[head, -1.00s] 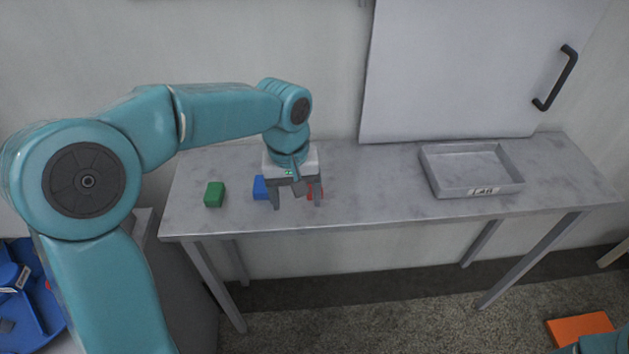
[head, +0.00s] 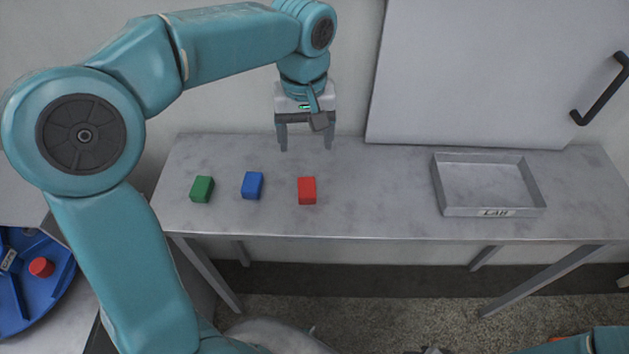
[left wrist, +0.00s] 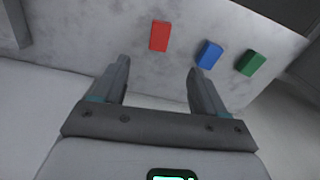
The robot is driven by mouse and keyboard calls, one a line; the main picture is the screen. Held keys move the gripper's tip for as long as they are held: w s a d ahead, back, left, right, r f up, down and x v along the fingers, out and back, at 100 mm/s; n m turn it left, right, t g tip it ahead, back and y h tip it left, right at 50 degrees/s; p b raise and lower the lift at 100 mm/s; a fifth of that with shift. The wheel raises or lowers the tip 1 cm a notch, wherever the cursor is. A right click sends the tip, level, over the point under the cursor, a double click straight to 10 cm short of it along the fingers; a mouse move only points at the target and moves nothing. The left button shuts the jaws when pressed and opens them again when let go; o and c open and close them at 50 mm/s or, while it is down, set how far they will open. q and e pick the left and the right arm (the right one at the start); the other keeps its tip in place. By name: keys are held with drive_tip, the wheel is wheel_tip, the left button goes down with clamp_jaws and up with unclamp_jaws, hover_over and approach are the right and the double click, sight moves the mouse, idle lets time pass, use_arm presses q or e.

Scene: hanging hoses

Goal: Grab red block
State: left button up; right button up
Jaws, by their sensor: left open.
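The red block (head: 307,190) stands on the grey table, the rightmost of three blocks in the head view. In the left wrist view the red block (left wrist: 159,36) lies beyond the fingertips, between their lines and nearer the left finger. My left gripper (head: 306,147) is open and empty, pointing down above the table behind the red block in the head view. It also shows in the left wrist view (left wrist: 158,66) with its fingers apart. My right gripper is not in view.
A blue block (head: 252,185) and a green block (head: 202,189) stand left of the red one. The table (head: 375,195) between is clear. A blue round container (head: 35,290) is at lower left.

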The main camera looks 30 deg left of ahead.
use_arm(q)
wheel_tip(320, 180, down, 3)
drive_tip(key=w, duration=0.1)
hover_over(307, 187)
drive_tip(key=s, duration=0.1)
wheel_tip(307, 187, down, 5)
drive_tip(key=shift+d+f, duration=0.15)
drive_tip(key=f, duration=0.3)
drive_tip(key=shift+w+f, duration=0.1)
drive_tip(key=shift+w, duration=0.25)
drive_tip(key=shift+s+f, duration=0.1)
drive_tip(key=shift+f, duration=0.2)
drive_tip(key=f, duration=0.4)
drive_tip(key=shift+w+a+p, duration=0.2)
drive_tip(key=shift+w+p, duration=0.05)
drive_tip(key=shift+p, duration=0.1)
drive_tip(key=shift+w+f, duration=0.2)
drive_tip(key=shift+f, duration=0.05)
drive_tip(key=shift+s+r, duration=0.1)
drive_tip(key=shift+s, duration=0.25)
drive_tip(key=shift+c, duration=0.9)
drive_tip(key=c, duration=1)
